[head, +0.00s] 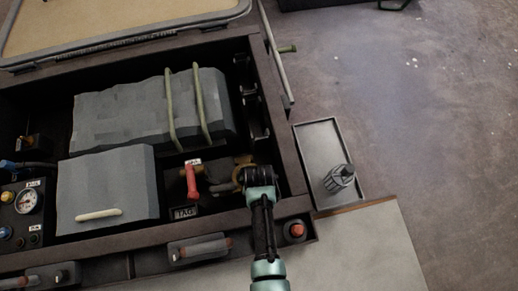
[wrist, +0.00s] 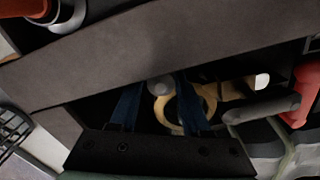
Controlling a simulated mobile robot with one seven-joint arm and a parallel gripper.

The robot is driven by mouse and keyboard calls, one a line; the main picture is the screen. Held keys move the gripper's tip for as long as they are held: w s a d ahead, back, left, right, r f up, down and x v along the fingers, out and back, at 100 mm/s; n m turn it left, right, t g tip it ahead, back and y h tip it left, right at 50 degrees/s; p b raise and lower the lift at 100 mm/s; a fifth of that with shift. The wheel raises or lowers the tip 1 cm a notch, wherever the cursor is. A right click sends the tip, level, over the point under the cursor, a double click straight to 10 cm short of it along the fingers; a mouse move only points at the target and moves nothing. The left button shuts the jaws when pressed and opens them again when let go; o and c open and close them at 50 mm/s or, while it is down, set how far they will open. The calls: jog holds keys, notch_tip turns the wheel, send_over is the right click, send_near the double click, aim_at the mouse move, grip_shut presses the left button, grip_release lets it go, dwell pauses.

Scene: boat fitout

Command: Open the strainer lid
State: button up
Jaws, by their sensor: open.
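A yellow ring-shaped part, which looks like the strainer lid (head: 243,160), sits inside the open compartment, just right of a red-handled valve (head: 192,180). In the head view my arm and gripper (head: 246,175) partly cover it. In the wrist view the yellow ring (wrist: 182,104) shows between and behind the two blue fingers of my gripper (wrist: 168,100). The fingers are apart with nothing clearly held between them. A pale round knob (wrist: 160,84) shows near the ring. I cannot tell whether the fingers touch the ring.
Dark compartment walls (wrist: 150,50) stand close around my gripper. Large grey blocks (head: 108,188) fill the left and back of the compartment. A gauge (head: 27,201) is at far left. A shallow tray (head: 316,150) with a small cylinder (head: 340,178) lies outside, right. A red button (head: 296,230) is near the front corner.

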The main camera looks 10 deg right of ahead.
grip_shut()
dwell(0.3)
dwell(1.2)
